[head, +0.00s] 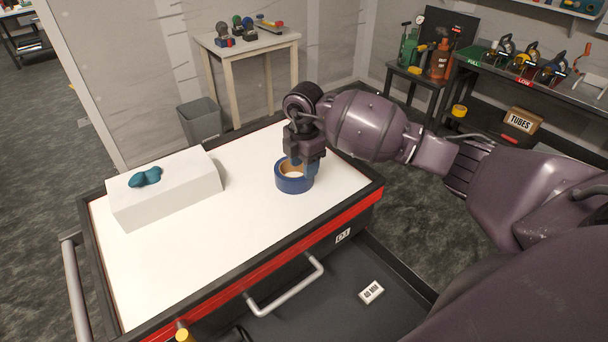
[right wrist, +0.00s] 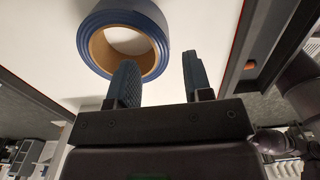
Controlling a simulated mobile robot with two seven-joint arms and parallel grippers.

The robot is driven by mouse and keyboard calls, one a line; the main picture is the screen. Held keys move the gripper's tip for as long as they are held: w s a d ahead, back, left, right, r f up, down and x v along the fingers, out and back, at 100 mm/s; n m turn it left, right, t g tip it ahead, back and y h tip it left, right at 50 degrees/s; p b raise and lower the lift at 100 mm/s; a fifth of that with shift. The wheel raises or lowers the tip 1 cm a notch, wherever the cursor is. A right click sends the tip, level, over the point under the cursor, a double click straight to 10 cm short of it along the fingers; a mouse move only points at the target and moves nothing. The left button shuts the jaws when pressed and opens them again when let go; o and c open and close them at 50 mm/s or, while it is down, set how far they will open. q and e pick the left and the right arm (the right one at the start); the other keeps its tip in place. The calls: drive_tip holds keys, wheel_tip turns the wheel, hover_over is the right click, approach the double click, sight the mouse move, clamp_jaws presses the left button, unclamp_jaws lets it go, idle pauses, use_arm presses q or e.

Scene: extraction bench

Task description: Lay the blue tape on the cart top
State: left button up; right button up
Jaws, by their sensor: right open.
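The blue tape (head: 293,185) is a roll with a tan core, lying flat on the white cart top (head: 225,225) near its right side. My right gripper (head: 307,170) is directly above and beside the roll, pointing down. In the right wrist view, its jaws (right wrist: 160,82) are apart, with nothing held between them. One finger overlaps the near edge of the tape roll (right wrist: 88,42) there; the other is to the right of it. I cannot tell whether a finger touches the tape. My left gripper is not in view.
A white block (head: 165,203) with a teal lump (head: 145,177) on it stands at the cart top's left. Below the red front edge, an open drawer holds a small "60 MIN" block (head: 371,292). The middle of the cart top is clear. A grey bin (head: 200,120) stands behind.

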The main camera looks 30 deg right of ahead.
wheel_tip(320, 180, up, 8)
drive_tip(key=shift+f, duration=0.2)
idle(0.5)
